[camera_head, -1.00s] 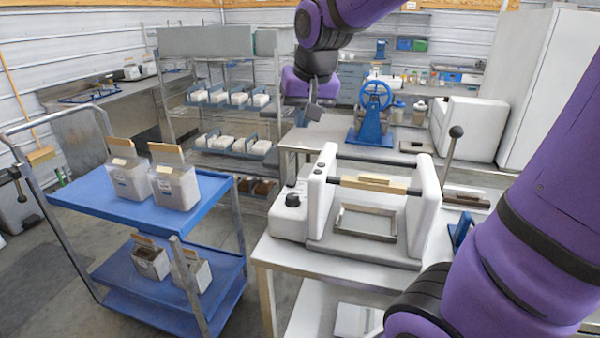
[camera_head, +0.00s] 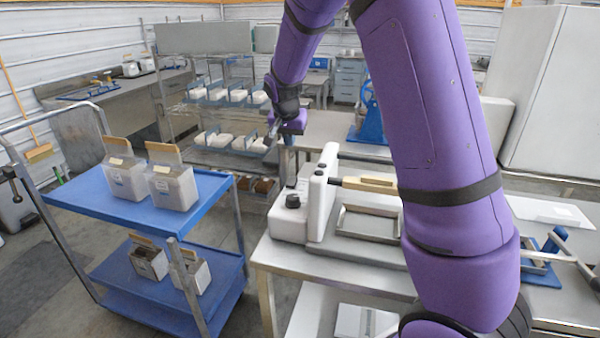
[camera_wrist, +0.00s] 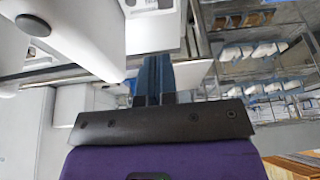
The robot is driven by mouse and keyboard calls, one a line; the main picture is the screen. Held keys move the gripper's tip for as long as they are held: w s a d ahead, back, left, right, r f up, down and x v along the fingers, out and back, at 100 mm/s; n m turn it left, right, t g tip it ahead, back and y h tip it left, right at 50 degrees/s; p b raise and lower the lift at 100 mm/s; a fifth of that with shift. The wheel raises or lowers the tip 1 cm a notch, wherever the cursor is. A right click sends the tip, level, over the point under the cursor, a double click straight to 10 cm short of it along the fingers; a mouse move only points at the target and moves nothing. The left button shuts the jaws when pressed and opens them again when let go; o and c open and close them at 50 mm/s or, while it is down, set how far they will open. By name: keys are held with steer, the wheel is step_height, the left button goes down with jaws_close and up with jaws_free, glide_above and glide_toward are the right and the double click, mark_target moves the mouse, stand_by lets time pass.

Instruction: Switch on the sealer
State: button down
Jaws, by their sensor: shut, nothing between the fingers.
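The sealer (camera_head: 318,208) is a white machine on the steel table, with a wooden-handled bar (camera_head: 368,184) and a metal frame (camera_head: 370,224). A black knob (camera_head: 293,201) sits on the small box at its left end. My arm hides its right side. My gripper (camera_head: 272,136) is beyond and above that left end, apart from it. In the wrist view my gripper's blue-grey fingers (camera_wrist: 154,78) are shut and empty. White sealer housing (camera_wrist: 85,38) shows at upper left there, with a dark round part (camera_wrist: 33,25). The power switch's state cannot be told.
A blue cart (camera_head: 85,190) with white bags stands to the left. A shelf rack (camera_head: 210,155) with several trays stands behind. A blue hand-wheel machine (camera_head: 368,122) is partly hidden behind my arm. Floor shows between the cart and table.

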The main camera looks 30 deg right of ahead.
mark_target(296, 179)
steer(key=shift+w+d+f+m+h, duration=0.15)
steer(key=shift+w+d+f, duration=0.15)
steer(key=shift+w+f, duration=0.3)
steer(key=shift+w+d+f+m+h, duration=0.15)
steer(key=shift+w+d+f, duration=0.15)
steer(key=shift+w+f, duration=0.3)
steer(key=shift+s+f, duration=0.1)
steer(key=x, duration=1.4)
steer(key=shift+s, duration=0.1)
